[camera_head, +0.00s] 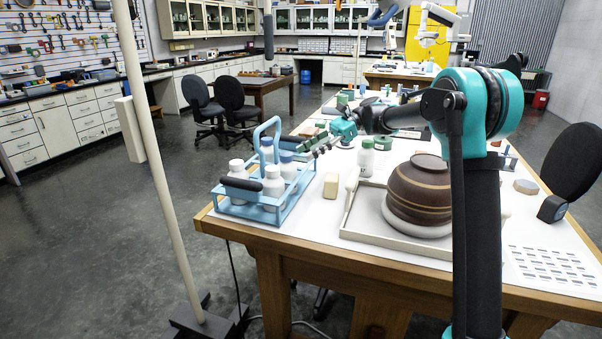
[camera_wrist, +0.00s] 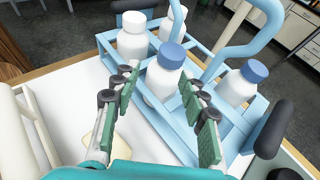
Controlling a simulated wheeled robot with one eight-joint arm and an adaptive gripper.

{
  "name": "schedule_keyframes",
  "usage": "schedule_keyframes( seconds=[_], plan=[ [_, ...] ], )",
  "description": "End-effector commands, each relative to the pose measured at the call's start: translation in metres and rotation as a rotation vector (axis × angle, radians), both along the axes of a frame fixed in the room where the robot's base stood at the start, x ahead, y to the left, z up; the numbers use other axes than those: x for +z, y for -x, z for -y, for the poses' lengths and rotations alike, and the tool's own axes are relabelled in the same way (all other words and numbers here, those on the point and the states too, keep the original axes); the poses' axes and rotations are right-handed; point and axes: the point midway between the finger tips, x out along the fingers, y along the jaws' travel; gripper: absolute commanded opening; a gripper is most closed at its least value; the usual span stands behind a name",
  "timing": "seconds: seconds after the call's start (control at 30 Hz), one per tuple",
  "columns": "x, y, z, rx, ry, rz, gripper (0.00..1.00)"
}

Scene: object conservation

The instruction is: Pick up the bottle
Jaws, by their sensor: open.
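White bottles stand upright in a light blue rack (camera_head: 272,228) at the table's near left corner, some with white caps and two with blue caps. My gripper (camera_head: 312,146) is at the rack's right side, with its green finger pads apart. In the wrist view, a blue-capped bottle (camera_wrist: 163,78) stands just beyond and between the fingertips (camera_wrist: 160,92), and nothing is held. A white-capped bottle (camera_wrist: 132,42) is to its left, and another blue-capped bottle (camera_wrist: 241,82) to its right. A separate bottle with a green cap (camera_head: 366,160) stands on the table, right of the gripper. Which bottle is meant is unclear.
The rack's tall handle (camera_wrist: 262,35) rises beside the bottles, and a dark grip (camera_wrist: 272,127) sits at the rack's end. A beige block (camera_head: 331,186) lies right of the rack. A brown bowl (camera_head: 420,185) rests in a shallow tray (camera_head: 395,248). A pale pole (camera_head: 160,170) stands left of the table.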

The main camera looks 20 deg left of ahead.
Motion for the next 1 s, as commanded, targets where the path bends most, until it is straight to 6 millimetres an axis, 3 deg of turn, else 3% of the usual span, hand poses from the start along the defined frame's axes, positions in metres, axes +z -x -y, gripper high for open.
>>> schedule_keyframes(
  seconds=[0.23, 1.0],
  plan=[
    [0.002, 0.001, -0.018, 0.012, -0.04, -0.037, 0.43],
    [-0.031, 0.06, -0.086, 0.012, -0.037, -0.035, 0.43]
  ],
)
